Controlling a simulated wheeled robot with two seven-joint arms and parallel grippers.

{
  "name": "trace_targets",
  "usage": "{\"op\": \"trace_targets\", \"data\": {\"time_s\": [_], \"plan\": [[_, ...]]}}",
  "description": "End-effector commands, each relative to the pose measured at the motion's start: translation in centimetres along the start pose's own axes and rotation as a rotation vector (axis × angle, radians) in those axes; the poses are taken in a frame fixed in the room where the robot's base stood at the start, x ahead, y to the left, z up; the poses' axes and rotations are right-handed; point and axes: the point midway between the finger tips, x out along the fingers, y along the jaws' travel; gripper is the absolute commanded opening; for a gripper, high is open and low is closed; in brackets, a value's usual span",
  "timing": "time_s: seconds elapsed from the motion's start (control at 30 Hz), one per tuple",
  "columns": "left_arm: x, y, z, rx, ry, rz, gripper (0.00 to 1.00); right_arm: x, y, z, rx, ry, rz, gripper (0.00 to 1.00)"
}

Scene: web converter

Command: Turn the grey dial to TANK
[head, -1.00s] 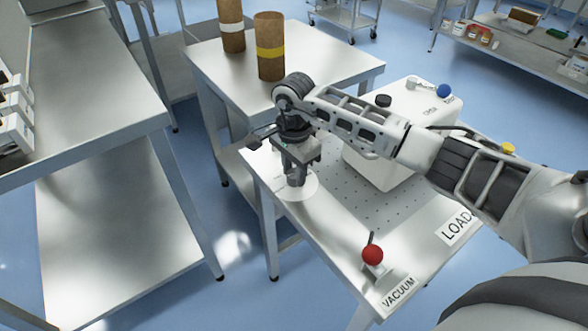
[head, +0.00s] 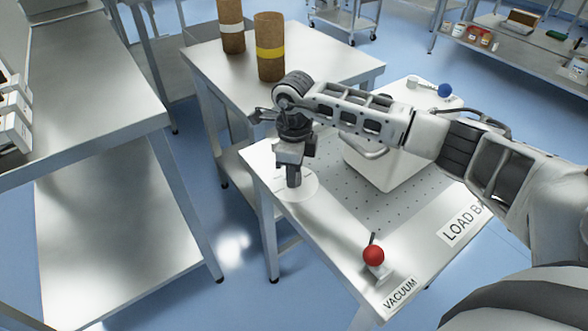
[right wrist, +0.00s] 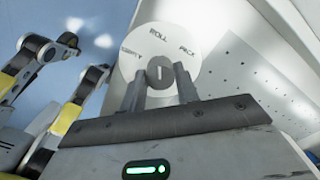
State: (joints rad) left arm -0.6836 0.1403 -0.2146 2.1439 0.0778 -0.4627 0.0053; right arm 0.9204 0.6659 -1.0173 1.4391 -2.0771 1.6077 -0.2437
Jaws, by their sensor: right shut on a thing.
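The grey dial (right wrist: 161,70) stands at the middle of a round white disc (right wrist: 138,68) in the right wrist view. I cannot make out TANK. The pale mark on the dial is nearly upright in this view, pointing roughly toward ROLL. My right gripper (right wrist: 160,78) is shut on the dial, a finger on each side. In the head view, my right gripper (head: 293,182) points down onto the disc (head: 309,187) and hides the dial. My left gripper is not in view.
The disc is at the left corner of a perforated metal table (head: 345,215). A white box (head: 385,165) stands behind my right arm. A red-knobbed lever (head: 373,255) stands near the VACUUM label (head: 400,293). Two brown cylinders (head: 270,50) stand on another table.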

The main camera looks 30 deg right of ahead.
Motion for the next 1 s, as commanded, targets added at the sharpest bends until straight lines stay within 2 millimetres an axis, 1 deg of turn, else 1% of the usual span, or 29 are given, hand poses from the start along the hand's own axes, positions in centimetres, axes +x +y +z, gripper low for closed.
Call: {"op": "trace_targets", "data": {"time_s": [1.0], "plan": [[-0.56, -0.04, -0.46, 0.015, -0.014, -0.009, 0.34, -0.28, -0.15, -0.05, 0.969, -0.001, -0.003, 0.08]]}}
